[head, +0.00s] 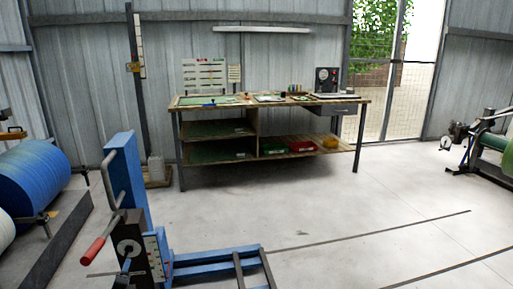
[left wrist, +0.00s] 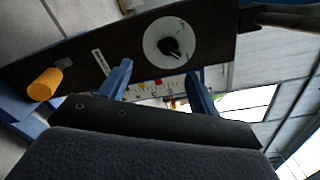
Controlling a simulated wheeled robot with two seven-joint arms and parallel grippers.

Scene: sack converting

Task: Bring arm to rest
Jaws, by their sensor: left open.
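My right gripper is in neither view.
A blue stand (head: 130,180) with a red-handled crank (head: 94,250) rises by the panel. A workbench (head: 270,103) stands at the back wall. A machine (head: 487,145) stands at right. The middle floor is clear.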

